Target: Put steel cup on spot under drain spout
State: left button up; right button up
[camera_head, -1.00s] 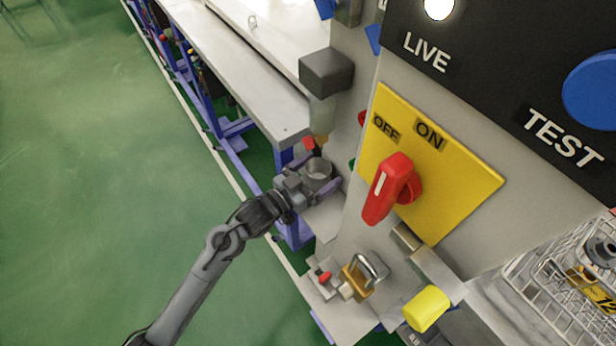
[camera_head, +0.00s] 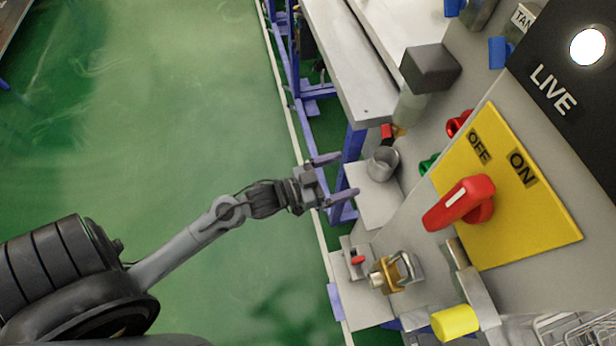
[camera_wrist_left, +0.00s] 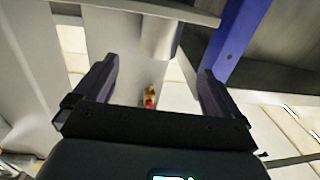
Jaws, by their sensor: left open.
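The steel cup (camera_head: 382,164) stands upright on a small grey shelf (camera_head: 374,204). The drain spout (camera_head: 399,131), brass with a red part, is just above and behind it. Any spot mark under the cup is hidden, so exact centring cannot be told. My left gripper (camera_head: 343,176) is open and empty, apart from the cup on its left side, fingers pointing at it. In the left wrist view, which looks upside down, the cup (camera_wrist_left: 160,35) shows beyond the open fingers, with the brass and red spout (camera_wrist_left: 150,97) below it in the picture. My right gripper is not in view.
A yellow OFF/ON panel with a red switch handle (camera_head: 460,204) is right of the cup. A brass padlock (camera_head: 391,272) and a yellow knob (camera_head: 455,322) are nearer. A workbench (camera_head: 352,60) is behind. Open green floor lies left.

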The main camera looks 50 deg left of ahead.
pick_arm(q)
jog(key=f+y, duration=0.1)
jog(key=s+f+g+y, duration=0.1)
jog(key=f+n+g+y, duration=0.1)
jog(key=shift+s+a+f, duration=0.15)
jog(key=shift+s+f, duration=0.2)
jog(key=s+f+g+y, duration=0.2)
jog(key=s+g, duration=0.3)
jog(key=s, duration=0.3)
jog(key=s+f+n+g+y, duration=0.1)
jog(key=s+f+g+y, duration=0.1)
jog(key=s+g, duration=0.3)
jog(key=s+f, duration=0.1)
jog(key=s, duration=0.2)
jog(key=shift+s+f+n+g, duration=0.3)
jog(key=shift+s+f+g, duration=0.05)
jog(key=shift+f+g, duration=0.05)
notch_tip(320, 180, up, 42)
jog(key=p, duration=4.2)
jog(key=shift+r, duration=0.15)
